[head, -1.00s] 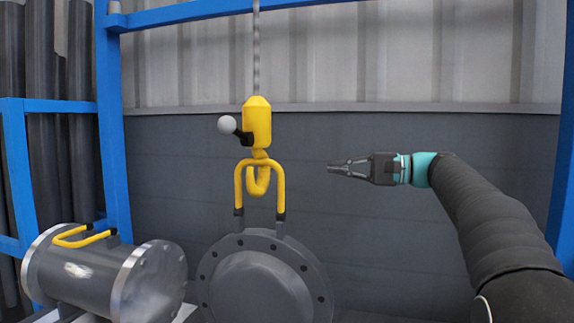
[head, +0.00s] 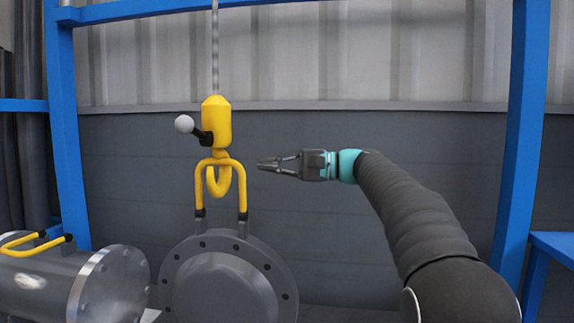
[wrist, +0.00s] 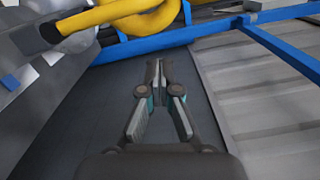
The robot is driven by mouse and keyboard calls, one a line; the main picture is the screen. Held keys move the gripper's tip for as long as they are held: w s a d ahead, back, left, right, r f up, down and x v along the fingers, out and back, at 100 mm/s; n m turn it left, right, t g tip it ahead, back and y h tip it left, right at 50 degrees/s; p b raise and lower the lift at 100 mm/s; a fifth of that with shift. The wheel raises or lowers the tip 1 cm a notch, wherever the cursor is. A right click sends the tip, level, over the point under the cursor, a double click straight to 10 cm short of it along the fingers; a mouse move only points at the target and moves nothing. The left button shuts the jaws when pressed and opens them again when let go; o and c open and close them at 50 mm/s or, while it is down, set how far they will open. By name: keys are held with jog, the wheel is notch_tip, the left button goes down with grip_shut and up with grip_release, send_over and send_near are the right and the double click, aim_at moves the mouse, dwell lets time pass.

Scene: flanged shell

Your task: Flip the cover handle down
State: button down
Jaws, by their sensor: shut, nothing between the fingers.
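The round grey cover (head: 222,287) with bolt holes around its rim stands at the lower middle of the head view. Its yellow cover handle (head: 242,185) stands upright on top, on two black-ended posts. A yellow hook (head: 218,188) hanging from a yellow hoist block (head: 216,124) passes through the handle's loop. In the wrist view, yellow curved parts (wrist: 120,15) show large at the top left; I cannot tell hook from handle there. My gripper (head: 262,164) is shut and empty, to the right of the handle and near its top height, apart from it. It also shows in the wrist view (wrist: 155,66).
A grey flanged cylinder (head: 50,280) with a yellow handle (head: 38,245) lies at the left. A white ball on a black lever (head: 184,124) sticks out from the hoist block. Blue frame posts (head: 520,150) stand at both sides. The space right of the cover is free.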

jog(key=s+a, duration=0.2)
jog(key=a, duration=0.1)
jog(key=s+a, duration=0.1)
jog(key=shift+s+a+r, duration=0.15)
jog(key=shift+a+r, duration=0.1)
jog(key=shift+r, duration=0.15)
jog(key=shift+b, duration=0.3)
